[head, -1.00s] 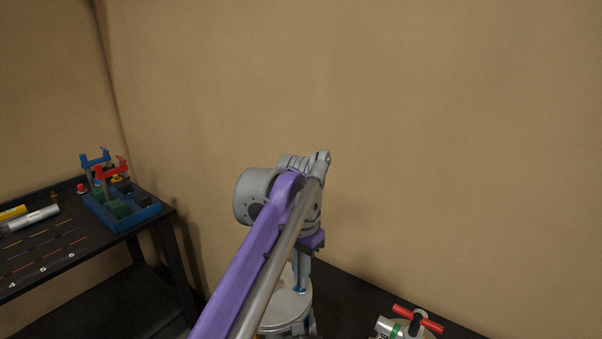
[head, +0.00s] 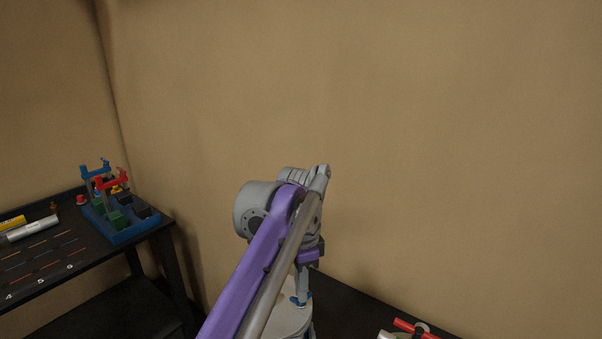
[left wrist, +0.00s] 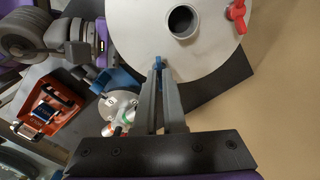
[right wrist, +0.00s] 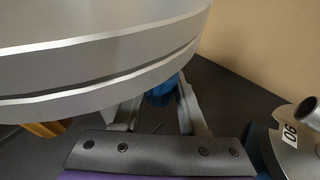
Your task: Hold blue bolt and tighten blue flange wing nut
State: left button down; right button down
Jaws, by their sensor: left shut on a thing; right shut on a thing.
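In the left wrist view, the blue flange wing nut (left wrist: 158,63) sits at the rim of a round grey flange (left wrist: 130,22). My left gripper (left wrist: 158,72) is shut on it from above. In the head view, my left gripper (head: 301,297) points down at the same blue part (head: 299,302), beside the flange's edge; my arm hides much of the flange. In the right wrist view, my right gripper (right wrist: 160,98) is beneath the flange, its fingers on either side of the blue bolt (right wrist: 162,92), shut on it. The flange hides part of the bolt.
A red wing nut (left wrist: 237,12) sits elsewhere on the flange rim. A smaller vessel with a red handle (head: 416,329) stands at right. A shelf at left holds a blue tray (head: 130,232) and cylinders (head: 33,228). A red container (left wrist: 45,110) shows in the left wrist view.

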pick_arm(q)
jog(key=m, duration=0.3)
jog(key=shift+r, duration=0.1)
jog(key=shift+m, duration=0.3)
jog(key=shift+m, duration=2.2)
jog(key=m, duration=0.4)
jog(key=shift+m, duration=0.4)
